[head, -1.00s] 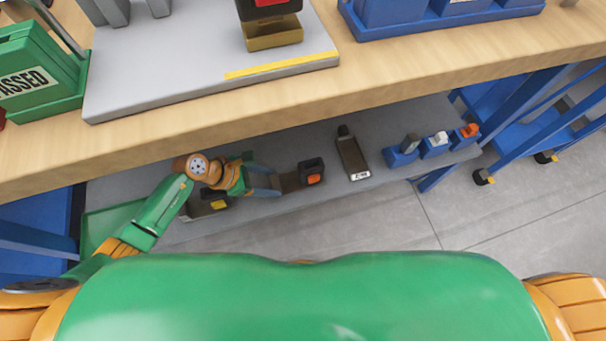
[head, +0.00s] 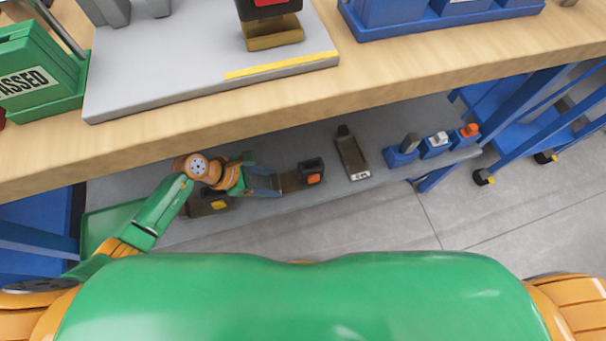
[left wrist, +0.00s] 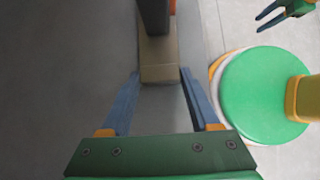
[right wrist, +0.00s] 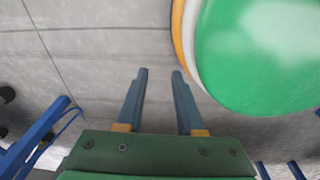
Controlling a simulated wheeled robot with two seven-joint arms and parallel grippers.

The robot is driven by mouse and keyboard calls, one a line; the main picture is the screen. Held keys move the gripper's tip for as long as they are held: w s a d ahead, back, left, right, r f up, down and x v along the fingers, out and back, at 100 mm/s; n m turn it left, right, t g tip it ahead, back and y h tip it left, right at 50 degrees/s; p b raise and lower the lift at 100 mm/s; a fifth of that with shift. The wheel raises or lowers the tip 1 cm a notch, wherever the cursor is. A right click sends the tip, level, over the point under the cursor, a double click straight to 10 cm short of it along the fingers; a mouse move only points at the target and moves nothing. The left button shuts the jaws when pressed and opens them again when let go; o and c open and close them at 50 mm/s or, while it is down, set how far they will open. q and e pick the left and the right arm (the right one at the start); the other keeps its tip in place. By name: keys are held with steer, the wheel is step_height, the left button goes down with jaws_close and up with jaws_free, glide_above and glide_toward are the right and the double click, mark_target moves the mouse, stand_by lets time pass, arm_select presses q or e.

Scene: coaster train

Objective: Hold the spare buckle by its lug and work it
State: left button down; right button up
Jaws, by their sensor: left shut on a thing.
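The spare buckle (head: 311,174) is a dark block with an orange button, lying on the lower grey shelf. Its flat brown lug (head: 290,182) points left toward my left gripper (head: 277,183). In the left wrist view the tan lug (left wrist: 158,62) sits between the tips of the blue fingers (left wrist: 160,76), which are shut on its end. The dark buckle body (left wrist: 154,15) shows beyond it, with a sliver of orange at its edge. My right gripper (right wrist: 158,74) is open and empty over the floor; it is out of the head view.
A dark buckle with a yellow button (head: 219,204) lies left on the shelf (head: 255,222), beneath my left arm. Right of the spare buckle lie a long labelled brown piece (head: 352,155) and blue blocks with coloured tops (head: 403,156). The wooden worktop (head: 300,97) overhangs behind.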

jaws_close()
stand_by(1.4)
